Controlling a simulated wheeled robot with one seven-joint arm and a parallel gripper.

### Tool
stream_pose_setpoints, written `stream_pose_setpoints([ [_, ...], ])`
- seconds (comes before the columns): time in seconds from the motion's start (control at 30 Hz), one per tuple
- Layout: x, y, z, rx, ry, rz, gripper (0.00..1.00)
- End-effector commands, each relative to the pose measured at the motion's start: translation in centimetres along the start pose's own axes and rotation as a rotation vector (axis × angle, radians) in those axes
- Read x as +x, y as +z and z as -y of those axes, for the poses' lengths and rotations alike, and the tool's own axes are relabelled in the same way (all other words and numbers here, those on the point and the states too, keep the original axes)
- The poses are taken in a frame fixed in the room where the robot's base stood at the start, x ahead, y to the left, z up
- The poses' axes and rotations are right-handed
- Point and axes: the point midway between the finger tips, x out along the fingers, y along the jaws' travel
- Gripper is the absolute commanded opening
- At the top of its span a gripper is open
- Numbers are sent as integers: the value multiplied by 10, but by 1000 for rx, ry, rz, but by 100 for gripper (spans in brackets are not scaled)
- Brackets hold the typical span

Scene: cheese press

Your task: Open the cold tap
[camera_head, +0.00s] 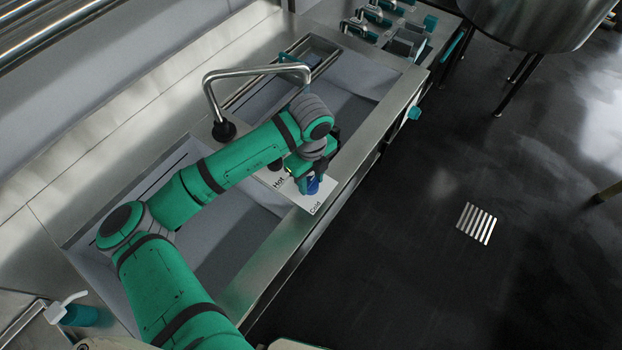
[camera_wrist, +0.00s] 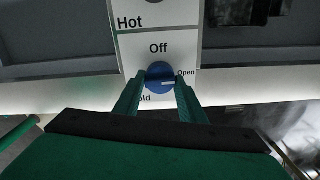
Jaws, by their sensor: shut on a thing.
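The cold tap is a round blue knob (camera_wrist: 160,77) on a white panel (camera_wrist: 185,45), with "Off" printed above it and "Open" to its right. A pale mark on the knob points right, toward "Open". My gripper (camera_wrist: 160,92) is shut on the knob, with one finger on each side of it. In the head view the blue knob (camera_head: 313,186) shows below my gripper (camera_head: 308,175), near the "Cold" label. The "Cold" label is partly hidden by a finger in the wrist view.
A curved metal spout (camera_head: 240,72) stands behind my arm, over the sinks. A steel counter edge (camera_head: 290,240) runs along the front. A soap bottle (camera_head: 80,313) is at lower left. The dark floor (camera_head: 480,150) to the right is mostly clear.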

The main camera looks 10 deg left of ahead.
Motion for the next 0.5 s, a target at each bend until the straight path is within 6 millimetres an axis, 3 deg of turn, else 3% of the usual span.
stream_pose_setpoints([
  [0.5, -1, 1, 0, 67, -1, 3, 14],
])
